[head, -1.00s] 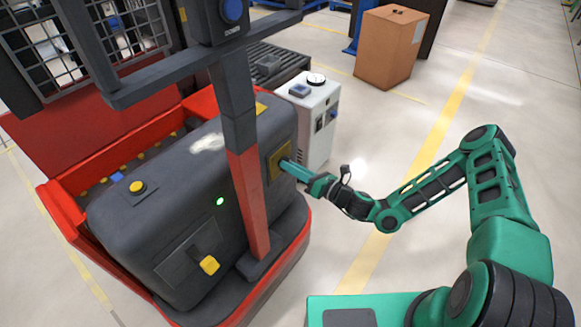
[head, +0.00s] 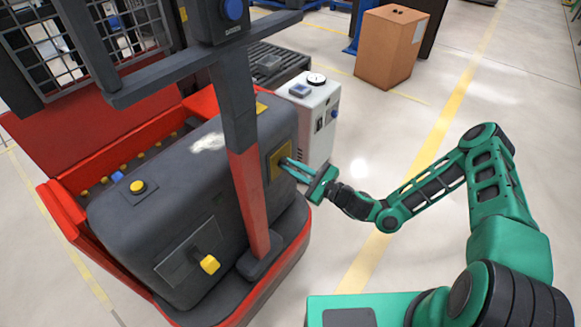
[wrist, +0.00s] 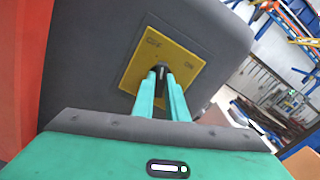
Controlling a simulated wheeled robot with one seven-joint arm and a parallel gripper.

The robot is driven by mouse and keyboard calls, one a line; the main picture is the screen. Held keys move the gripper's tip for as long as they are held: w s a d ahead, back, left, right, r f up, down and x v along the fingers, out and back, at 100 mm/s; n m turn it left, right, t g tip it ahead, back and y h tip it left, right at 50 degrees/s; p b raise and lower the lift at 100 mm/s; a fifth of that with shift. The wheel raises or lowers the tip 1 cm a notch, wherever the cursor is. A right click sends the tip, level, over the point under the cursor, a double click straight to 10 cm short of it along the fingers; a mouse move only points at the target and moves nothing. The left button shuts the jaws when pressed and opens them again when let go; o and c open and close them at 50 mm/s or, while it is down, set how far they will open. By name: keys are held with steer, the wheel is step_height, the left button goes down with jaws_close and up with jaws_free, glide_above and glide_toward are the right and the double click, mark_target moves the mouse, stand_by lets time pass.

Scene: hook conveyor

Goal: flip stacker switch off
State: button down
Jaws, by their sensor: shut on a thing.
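The stacker (head: 150,240) is a red and dark grey machine on the left in the head view. Its switch has a yellow plate (wrist: 185,62) marked OFF at the upper left and ON at the right in the wrist view. The plate also shows on the stacker's right side in the head view (head: 275,160). A small dark switch knob (wrist: 162,69) stands at the plate's middle, partly hidden by my fingers. My gripper (wrist: 161,78) is shut on the knob, one green finger on each side. I cannot tell exactly which mark the knob points at.
A red and grey post (head: 245,180) rises just left of the switch. A white cabinet (head: 318,135) stands close behind it. A brown box (head: 390,50) stands farther back. The floor to the right is clear. A yellow button (head: 137,187) and a yellow handle (head: 210,264) are on the stacker.

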steer(key=shift+w+d+f+n, duration=0.1)
steer(key=shift+w+d+n, duration=0.05)
steer(key=shift+n, duration=0.65)
steer(key=shift+w+d+n, duration=0.1)
steer(key=shift+n, duration=1)
steer(key=c, duration=2)
jaws_free()
steer(key=shift+o, duration=1.2)
steer(key=shift+s+a, duration=0.1)
steer(key=shift+a, duration=0.05)
steer(key=v, duration=1)
steer(key=shift+s+d, duration=0.2)
steer(key=shift+d, duration=0.15)
